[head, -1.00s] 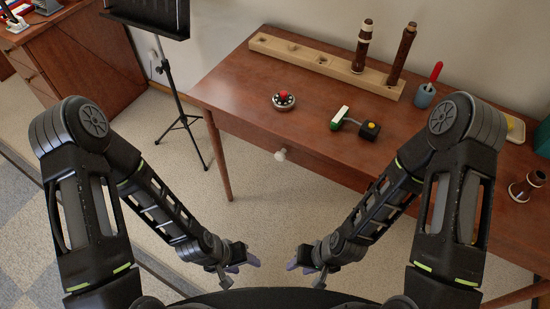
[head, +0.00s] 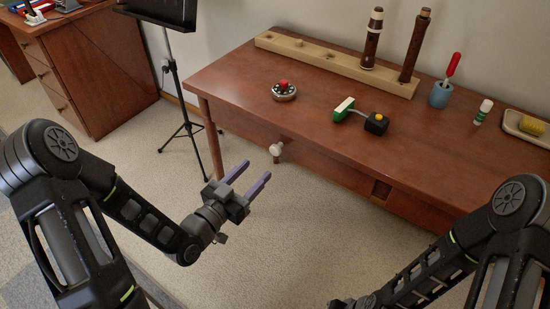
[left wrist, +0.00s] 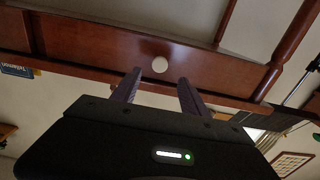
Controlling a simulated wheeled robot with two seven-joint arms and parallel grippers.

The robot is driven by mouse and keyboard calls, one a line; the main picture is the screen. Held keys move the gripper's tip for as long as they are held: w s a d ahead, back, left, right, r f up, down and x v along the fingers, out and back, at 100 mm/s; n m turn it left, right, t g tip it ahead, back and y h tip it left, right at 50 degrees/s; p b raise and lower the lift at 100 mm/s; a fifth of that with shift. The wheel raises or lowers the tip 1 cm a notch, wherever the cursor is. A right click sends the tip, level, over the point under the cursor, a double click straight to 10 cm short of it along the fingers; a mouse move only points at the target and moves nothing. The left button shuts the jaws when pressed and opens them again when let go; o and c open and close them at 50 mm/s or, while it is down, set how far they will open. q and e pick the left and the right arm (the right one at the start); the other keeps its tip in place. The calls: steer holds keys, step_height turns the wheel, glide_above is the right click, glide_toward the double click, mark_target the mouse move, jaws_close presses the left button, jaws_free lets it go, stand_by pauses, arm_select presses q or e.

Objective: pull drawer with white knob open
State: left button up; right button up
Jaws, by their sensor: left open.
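The white knob (head: 277,149) sits on the front of a shut drawer (head: 315,161) in the wooden table. My left gripper (head: 248,178) is open and empty, in front of the knob and a little to its left and below in the head view. Its two purple fingers point toward the table. In the left wrist view the white knob (left wrist: 160,65) shows beyond and between the open fingertips (left wrist: 158,75), not touched. My right arm comes in at the lower right of the head view, but its gripper fingers are out of sight.
The table top (head: 230,85) holds a wooden rack (head: 335,66) with woodwind pieces, a round dish (head: 284,91), a green and white item (head: 344,109), a black block (head: 376,123) and a blue cup (head: 440,94). A music stand (head: 178,80) stands to the left.

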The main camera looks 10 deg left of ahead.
mark_target(274, 153)
arm_select(q)
steer(key=shift+x, duration=3.95)
steer(key=shift+c, duration=0.2)
jaws_close()
